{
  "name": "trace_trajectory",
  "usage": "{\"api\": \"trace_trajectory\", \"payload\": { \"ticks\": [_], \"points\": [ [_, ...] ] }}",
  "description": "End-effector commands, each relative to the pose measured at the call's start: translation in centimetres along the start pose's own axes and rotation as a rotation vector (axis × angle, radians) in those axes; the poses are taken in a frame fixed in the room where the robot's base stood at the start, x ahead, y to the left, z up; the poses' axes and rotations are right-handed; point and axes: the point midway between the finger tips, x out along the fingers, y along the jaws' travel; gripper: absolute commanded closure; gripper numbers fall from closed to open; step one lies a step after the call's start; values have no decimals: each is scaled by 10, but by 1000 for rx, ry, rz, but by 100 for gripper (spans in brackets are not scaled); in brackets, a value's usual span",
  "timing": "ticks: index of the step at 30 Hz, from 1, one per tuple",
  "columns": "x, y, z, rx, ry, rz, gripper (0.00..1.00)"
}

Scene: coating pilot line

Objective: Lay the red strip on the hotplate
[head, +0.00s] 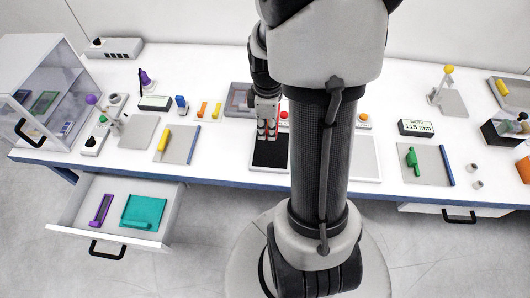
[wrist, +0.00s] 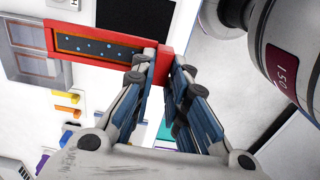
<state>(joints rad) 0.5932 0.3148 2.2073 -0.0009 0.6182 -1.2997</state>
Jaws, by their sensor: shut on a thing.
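The red strip (wrist: 103,28) has a red frame and a dark, blue-speckled face. My gripper (wrist: 158,72) is shut on its right end in the wrist view; the rest sticks out to the left. In the head view my gripper (head: 267,127) points down over the bench, at the back of a black square plate (head: 270,152); only bits of red show at its fingers. The black plate also shows in the wrist view (wrist: 135,14), just beyond the strip. This plate may be the hotplate, but I cannot tell for sure. The strip seems held above the bench.
A grey open-topped box (head: 238,101) stands left of my gripper. A pale plate (head: 366,158) lies right of the black one, partly behind my arm. An open drawer (head: 165,212) at front left holds a purple strip (head: 101,209) and a teal piece (head: 143,212).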

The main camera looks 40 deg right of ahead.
Motion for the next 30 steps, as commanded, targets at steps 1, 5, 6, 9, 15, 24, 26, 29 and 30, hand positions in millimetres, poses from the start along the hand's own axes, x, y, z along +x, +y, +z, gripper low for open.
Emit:
{"api": "trace_trajectory", "payload": {
  "ticks": [1, 5, 6, 9, 15, 24, 26, 29, 30],
  "points": [
    [19, -2, 0, 0, -2, -6, 100],
    [55, -2, 0, 0, -2, -6, 100],
    [65, -1, 0, 0, -1, -5, 100],
    [87, -1, 0, 0, -1, -4, 100],
    [108, 0, 0, 0, 0, 0, 100],
    [143, -1, 0, 1, -1, -3, 100],
    [150, -1, 0, 1, 0, -2, 100],
    [152, 0, 0, 1, 0, 1, 100],
    [152, 0, 0, 1, 0, 1, 100]
  ]
}}
